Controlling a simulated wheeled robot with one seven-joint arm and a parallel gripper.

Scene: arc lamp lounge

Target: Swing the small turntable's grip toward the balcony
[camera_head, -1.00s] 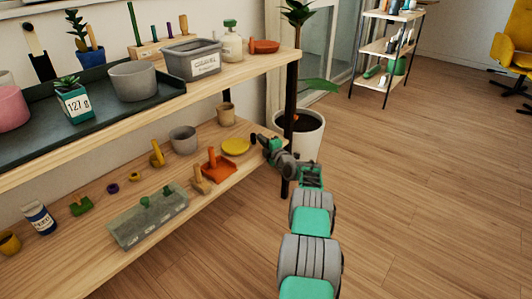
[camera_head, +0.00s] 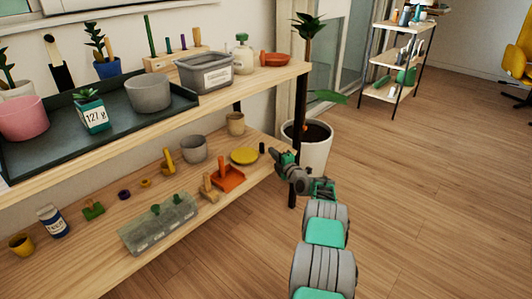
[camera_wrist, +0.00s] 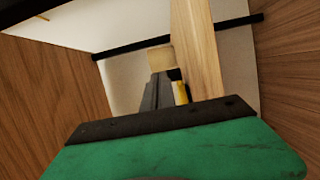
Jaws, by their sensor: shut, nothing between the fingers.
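A yellow disc (camera_head: 243,156), which looks like the small turntable, lies near the right end of the lower shelf. A small dark upright peg (camera_head: 262,148), apparently its grip, stands at its right edge. In the wrist view the disc is a thin yellow strip (camera_wrist: 181,92), largely hidden, with the dark peg (camera_wrist: 175,74) beside it. My gripper (camera_head: 276,154) is shut and empty, just right of the peg at the shelf's end, with a small gap in the head view. In the wrist view its dark fingers (camera_wrist: 155,88) point toward the peg.
The glass balcony door (camera_head: 345,65) is at the back, behind a potted plant (camera_head: 314,150). A black shelf post (camera_head: 298,110) stands close to my arm. The upper shelf (camera_head: 225,98) overhangs.

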